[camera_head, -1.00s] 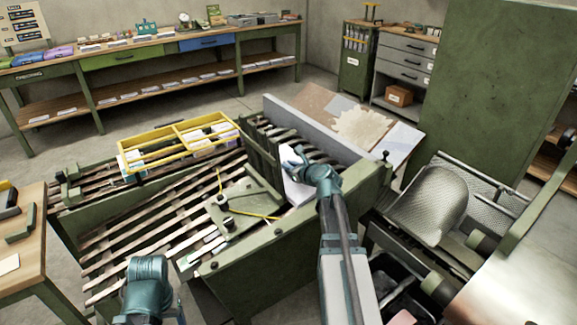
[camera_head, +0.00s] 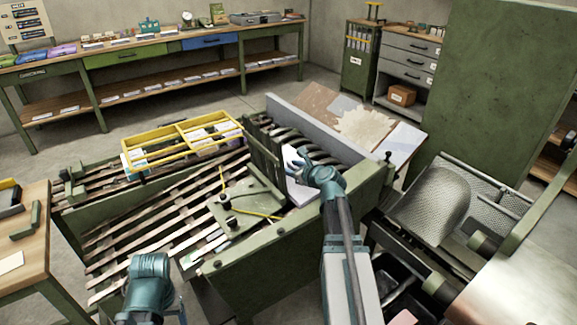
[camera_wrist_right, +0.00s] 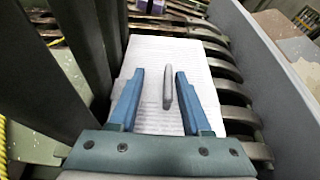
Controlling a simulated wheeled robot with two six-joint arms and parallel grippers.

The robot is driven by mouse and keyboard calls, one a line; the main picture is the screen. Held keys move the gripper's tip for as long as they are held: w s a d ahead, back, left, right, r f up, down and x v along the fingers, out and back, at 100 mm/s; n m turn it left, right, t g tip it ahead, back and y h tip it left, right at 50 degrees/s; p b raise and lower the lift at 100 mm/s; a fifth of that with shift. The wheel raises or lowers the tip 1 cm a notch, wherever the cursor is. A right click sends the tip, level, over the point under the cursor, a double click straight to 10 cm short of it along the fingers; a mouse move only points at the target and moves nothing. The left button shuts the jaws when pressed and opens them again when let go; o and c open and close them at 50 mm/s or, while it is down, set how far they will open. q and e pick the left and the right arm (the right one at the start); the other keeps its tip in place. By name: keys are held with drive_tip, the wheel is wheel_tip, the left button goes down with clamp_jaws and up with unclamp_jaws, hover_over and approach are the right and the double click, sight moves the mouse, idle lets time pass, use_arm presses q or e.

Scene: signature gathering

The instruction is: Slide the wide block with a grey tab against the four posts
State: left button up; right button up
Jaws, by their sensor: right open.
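The wide white block (camera_wrist_right: 160,55) carries an upright grey tab (camera_wrist_right: 168,92) in the right wrist view. In the head view part of the block (camera_head: 298,191) shows below my right gripper (camera_head: 295,160). My right gripper (camera_wrist_right: 160,73) is open, with its blue fingers on either side of the tab and gaps on both sides. The dark green posts (camera_wrist_right: 92,45) stand upright along the block's left side; the posts also show in the head view (camera_head: 265,157). Whether block and posts touch is unclear. My left arm shows at the lower left, but its gripper is out of view.
A grey wall (camera_wrist_right: 262,70) runs along the right, with curved slats (camera_wrist_right: 226,70) between it and the block. A green plate with a yellow strip (camera_head: 245,210) lies left of the posts. A yellow frame (camera_head: 185,140) stands further left on the slatted bed.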

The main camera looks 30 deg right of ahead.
wheel_tip(320, 180, up, 4)
drive_tip(key=p, duration=0.4)
hover_over(313, 193)
drive_tip(key=w+a, duration=0.1)
drive_tip(key=w, duration=0.1)
drive_tip(key=shift+s+a+r, duration=0.1)
drive_tip(key=shift+s+a, duration=0.1)
drive_tip(key=shift+v, duration=0.8)
drive_tip(key=shift+d, duration=0.1)
drive_tip(key=shift+d+f+b, duration=0.3)
drive_tip(key=shift+d+f, duration=0.1)
drive_tip(key=shift+d, duration=0.3)
drive_tip(key=shift+a, duration=0.1)
drive_tip(key=b+x, duration=0.5)
drive_tip(key=x, duration=0.8)
drive_tip(key=shift+w+f, duration=0.1)
drive_tip(key=shift+w, duration=0.2)
